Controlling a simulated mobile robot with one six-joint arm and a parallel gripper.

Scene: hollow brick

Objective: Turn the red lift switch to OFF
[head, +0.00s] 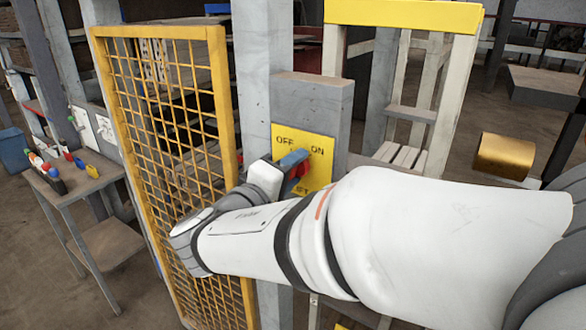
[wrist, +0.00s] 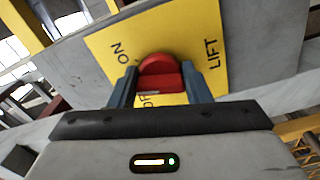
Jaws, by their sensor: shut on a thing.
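The red lift switch (wrist: 158,66) is a round red knob with a raised grip on a yellow plate (wrist: 100,45). In the head view the red switch (head: 302,171) is partly hidden behind my gripper (head: 294,160), and the plate (head: 322,139) has OFF at its upper left and ON at its upper right. My gripper (wrist: 160,82) is shut on the switch grip, with one blue-grey finger on each side in the wrist view. There ON and LIFT are readable, while OFF is partly covered by the gripper. I cannot tell which word the switch points at.
The plate is on a grey post (head: 308,100). A yellow mesh gate (head: 160,110) stands close to the left of my wrist. A yellow-topped frame (head: 400,14) stands behind the post. A small table (head: 85,185) with coloured items is at far left.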

